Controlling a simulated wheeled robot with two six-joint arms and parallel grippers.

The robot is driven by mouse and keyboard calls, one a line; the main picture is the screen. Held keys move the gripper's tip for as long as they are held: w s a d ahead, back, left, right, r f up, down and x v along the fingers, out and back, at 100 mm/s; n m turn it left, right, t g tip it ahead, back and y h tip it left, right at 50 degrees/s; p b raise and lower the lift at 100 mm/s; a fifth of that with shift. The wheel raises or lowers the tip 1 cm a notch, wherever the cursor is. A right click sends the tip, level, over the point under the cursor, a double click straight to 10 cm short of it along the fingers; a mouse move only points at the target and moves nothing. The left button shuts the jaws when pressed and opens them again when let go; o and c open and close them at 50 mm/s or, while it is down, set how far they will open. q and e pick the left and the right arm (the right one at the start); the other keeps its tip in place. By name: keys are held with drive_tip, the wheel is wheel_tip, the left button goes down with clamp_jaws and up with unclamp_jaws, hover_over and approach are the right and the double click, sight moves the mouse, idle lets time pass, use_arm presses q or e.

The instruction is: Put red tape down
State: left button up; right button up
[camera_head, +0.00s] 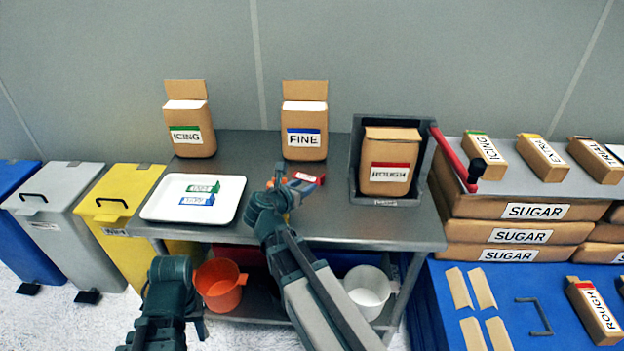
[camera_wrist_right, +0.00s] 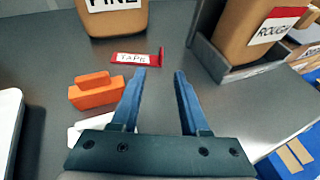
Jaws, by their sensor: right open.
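The red tape (camera_head: 306,177) lies on the grey metal table in front of the FINE bag. In the right wrist view the red tape (camera_wrist_right: 137,58), with a white TAPE label and an upright red end, rests just beyond my fingertips. My right gripper (camera_wrist_right: 160,77) is open, with nothing between its fingers; in the head view this gripper (camera_head: 284,180) is low over the table beside the tape. A white tray (camera_head: 151,211) at left holds a green and a blue labelled tape. My left gripper (camera_head: 172,285) is in front of the table; its fingers are not clear.
An orange block (camera_wrist_right: 96,93) lies left of my right fingers. The FINE bag (camera_head: 305,119), ICING bag (camera_head: 190,117) and ROUGH bag (camera_head: 390,163), in a grey holder, stand at the back. An orange bucket (camera_head: 220,285) and white bucket (camera_head: 368,289) sit below.

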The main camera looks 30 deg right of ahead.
sight(320, 185)
drive_tip(key=b+x, duration=0.2)
drive_tip(key=x, duration=0.4)
drive_tip(key=shift+w+f, duration=0.1)
drive_tip(key=shift+f, duration=0.15)
drive_tip(key=shift+w+d+f, duration=0.1)
drive_tip(key=shift+w+d, duration=0.05)
drive_tip(key=shift+d, duration=0.25)
drive_tip(key=shift+f+b+x, duration=0.1)
drive_tip(key=shift+b+x, duration=0.6)
drive_tip(key=shift+x, duration=0.6)
drive_tip(key=shift+f+b+x, duration=0.15)
drive_tip(key=shift+b+x, duration=0.5)
drive_tip(key=shift+x, duration=0.65)
drive_tip(key=shift+s, duration=0.2)
clamp_jaws()
